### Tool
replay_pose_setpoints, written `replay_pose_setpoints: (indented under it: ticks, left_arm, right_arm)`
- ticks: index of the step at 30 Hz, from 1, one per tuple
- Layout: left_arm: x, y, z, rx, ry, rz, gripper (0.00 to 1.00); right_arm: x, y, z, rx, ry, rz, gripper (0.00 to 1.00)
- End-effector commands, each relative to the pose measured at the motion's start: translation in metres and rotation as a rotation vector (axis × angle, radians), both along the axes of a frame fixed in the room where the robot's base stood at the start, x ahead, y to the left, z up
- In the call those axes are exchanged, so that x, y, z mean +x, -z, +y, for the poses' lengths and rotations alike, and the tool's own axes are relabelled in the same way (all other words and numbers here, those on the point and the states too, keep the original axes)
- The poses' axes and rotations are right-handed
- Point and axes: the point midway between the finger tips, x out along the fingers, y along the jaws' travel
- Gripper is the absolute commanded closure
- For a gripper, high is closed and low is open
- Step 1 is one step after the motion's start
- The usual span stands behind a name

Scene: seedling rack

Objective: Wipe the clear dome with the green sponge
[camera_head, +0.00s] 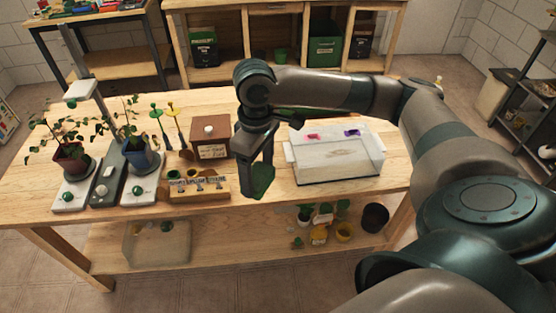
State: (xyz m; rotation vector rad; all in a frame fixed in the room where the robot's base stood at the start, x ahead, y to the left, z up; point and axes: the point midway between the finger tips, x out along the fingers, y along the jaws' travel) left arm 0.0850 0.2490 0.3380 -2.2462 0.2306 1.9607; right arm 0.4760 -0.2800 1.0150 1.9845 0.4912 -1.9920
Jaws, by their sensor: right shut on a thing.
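The clear dome (345,166) is a see-through box-shaped cover on the table, right of the middle. A pink mark (313,136) and a purple mark (352,133) show in its upper part, and a pale brownish smear (342,154) shows nearer the front. My right gripper (259,176) comes in from the right, points down and is shut on the green sponge (263,181). The sponge is left of the dome, apart from it in the picture; the gripper partly hides it. My left gripper is not in view.
A wooden box (210,137) and a wooden holder (200,189) stand left of the gripper. Two potted plants, in a red pot (70,156) and a blue pot (140,163), stand further left. Pots stand on the lower shelf (250,251). Bare table lies in front of the dome.

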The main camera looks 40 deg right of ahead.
Motion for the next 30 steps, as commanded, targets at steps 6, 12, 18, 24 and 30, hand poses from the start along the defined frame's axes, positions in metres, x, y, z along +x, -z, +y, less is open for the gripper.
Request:
replay_pose_setpoints:
  ticks: [6, 12, 18, 24, 30]
  left_arm:
    - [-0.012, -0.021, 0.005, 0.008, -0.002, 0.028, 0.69]
    - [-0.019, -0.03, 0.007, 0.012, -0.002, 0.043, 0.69]
    - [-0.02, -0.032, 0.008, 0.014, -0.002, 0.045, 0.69]
    - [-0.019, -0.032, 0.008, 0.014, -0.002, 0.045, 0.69]
    - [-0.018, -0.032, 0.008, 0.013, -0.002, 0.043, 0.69]
  right_arm:
    - [-0.008, -0.036, 0.046, -0.013, 0.228, 0.002, 0.49]
    - [-0.015, -0.053, 0.069, -0.031, 0.383, -0.002, 0.49]
    - [-0.018, -0.058, 0.076, -0.039, 0.444, -0.004, 0.49]
    - [-0.018, -0.057, 0.076, -0.039, 0.448, -0.003, 0.49]
    - [-0.018, -0.057, 0.076, -0.039, 0.448, -0.004, 0.49]
